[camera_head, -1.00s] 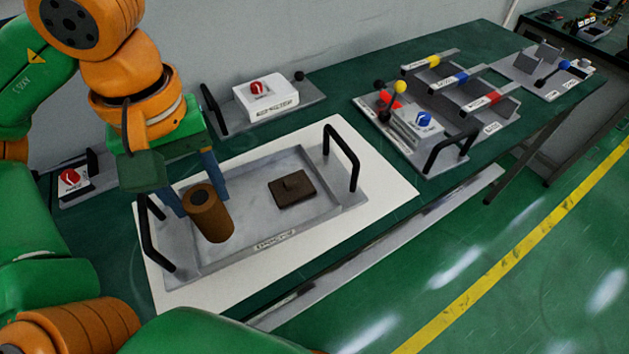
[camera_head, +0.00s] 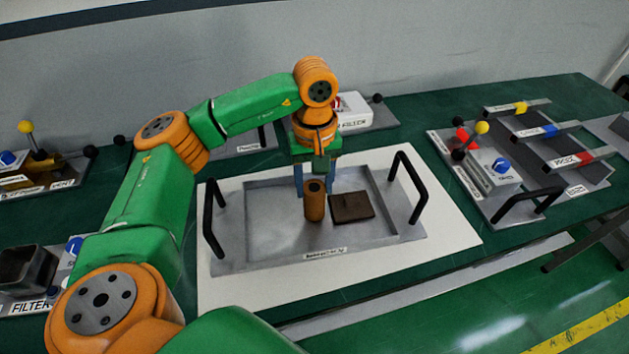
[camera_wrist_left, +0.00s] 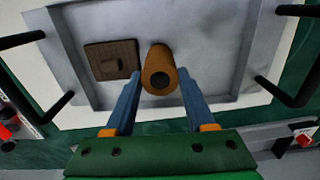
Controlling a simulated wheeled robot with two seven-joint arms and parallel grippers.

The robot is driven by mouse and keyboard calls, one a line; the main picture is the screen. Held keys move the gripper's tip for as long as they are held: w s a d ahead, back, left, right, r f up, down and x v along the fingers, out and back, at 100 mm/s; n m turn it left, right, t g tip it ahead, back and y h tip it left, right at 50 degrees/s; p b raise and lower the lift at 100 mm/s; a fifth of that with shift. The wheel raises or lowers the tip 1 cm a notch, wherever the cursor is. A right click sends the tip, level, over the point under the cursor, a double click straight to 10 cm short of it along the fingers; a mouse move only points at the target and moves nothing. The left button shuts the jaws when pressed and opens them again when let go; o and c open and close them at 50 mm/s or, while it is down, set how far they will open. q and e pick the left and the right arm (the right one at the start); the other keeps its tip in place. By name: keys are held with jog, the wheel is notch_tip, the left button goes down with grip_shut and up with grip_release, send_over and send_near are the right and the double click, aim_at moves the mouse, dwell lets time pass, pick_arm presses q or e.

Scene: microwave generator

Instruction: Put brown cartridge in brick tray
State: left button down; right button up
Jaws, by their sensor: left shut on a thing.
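The brown cartridge (camera_head: 314,207) is a brown cylinder with a dark hole in its top end. It is upright over the floor of the grey tray (camera_head: 241,230), near its middle; I cannot tell whether it touches the floor. My left gripper (camera_head: 314,187) points down, its two blue fingers shut on the cartridge. In the left wrist view the cartridge (camera_wrist_left: 160,69) is between the fingertips (camera_wrist_left: 158,84). A flat dark brown block (camera_head: 352,206) with a small raised part lies in the tray, just right of the cartridge. My right gripper is not in view.
The tray has a black handle at its left (camera_head: 211,219) and right (camera_head: 410,183) ends and lies on a white sheet (camera_head: 451,241). A white switch box (camera_head: 354,110) stands behind. A station with coloured levers (camera_head: 497,168) is to the right.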

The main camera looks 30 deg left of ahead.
pick_arm(q)
jog(key=shift+f, duration=0.1)
jog(key=shift+d+f, duration=0.1)
jog(key=shift+f, duration=0.05)
jog(key=shift+c, duration=1.2)
grip_release()
jog(key=shift+r, duration=0.2)
